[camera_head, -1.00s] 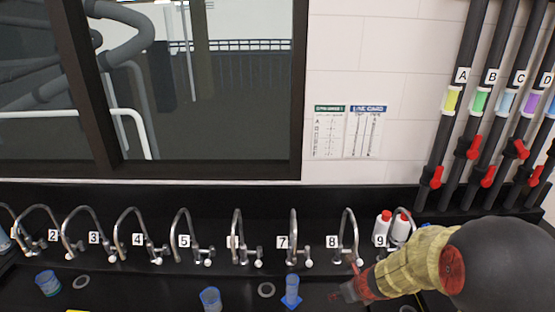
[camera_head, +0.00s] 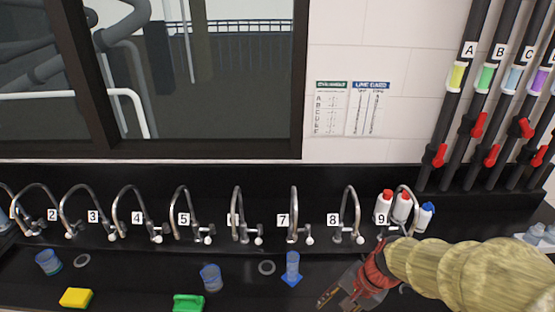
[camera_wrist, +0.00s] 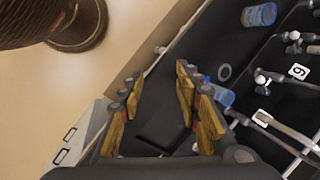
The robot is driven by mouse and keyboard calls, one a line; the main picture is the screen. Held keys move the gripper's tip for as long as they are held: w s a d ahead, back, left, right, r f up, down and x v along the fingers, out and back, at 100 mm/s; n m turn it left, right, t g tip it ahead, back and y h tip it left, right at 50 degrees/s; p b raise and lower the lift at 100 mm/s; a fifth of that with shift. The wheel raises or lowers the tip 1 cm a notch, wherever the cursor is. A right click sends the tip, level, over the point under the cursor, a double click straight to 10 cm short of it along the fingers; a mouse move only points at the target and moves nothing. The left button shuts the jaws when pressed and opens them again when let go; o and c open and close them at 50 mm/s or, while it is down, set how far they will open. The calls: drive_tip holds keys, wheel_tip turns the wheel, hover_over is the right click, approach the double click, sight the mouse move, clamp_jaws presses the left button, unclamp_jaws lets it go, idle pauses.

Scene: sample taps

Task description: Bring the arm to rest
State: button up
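My gripper (camera_head: 342,297) is at the lower right of the head view, over the front of the black counter (camera_head: 130,270), below taps 8 and 9. Its fingers stand apart with nothing between them. In the wrist view the fingers (camera_wrist: 160,112) are also apart and empty, with dark surface behind them. My arm comes in from the right edge of the head view. A blue cylinder on a blue base (camera_head: 291,267) stands left of the gripper, apart from it.
Numbered taps (camera_head: 292,215) line the counter's back. Blue cups (camera_head: 210,277) (camera_head: 48,261), a yellow sponge (camera_head: 76,298) and a green object (camera_head: 188,303) lie in front. Red-capped bottles (camera_head: 402,207) stand by tap 9. Pipes with red valves (camera_head: 478,124) are at right.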

drive_tip(key=s+d+r+n+t+h+b, duration=0.3)
drive_tip(key=s+r+n+b, duration=0.5)
drive_tip(key=s, duration=0.3)
drive_tip(key=shift+d+n+t+h+b, duration=0.3)
drive_tip(key=shift+d+n+t, duration=0.15)
drive_tip(key=shift+d, duration=0.3)
drive_tip(key=shift+r, duration=0.1)
drive_tip(key=shift+r, duration=0.1)
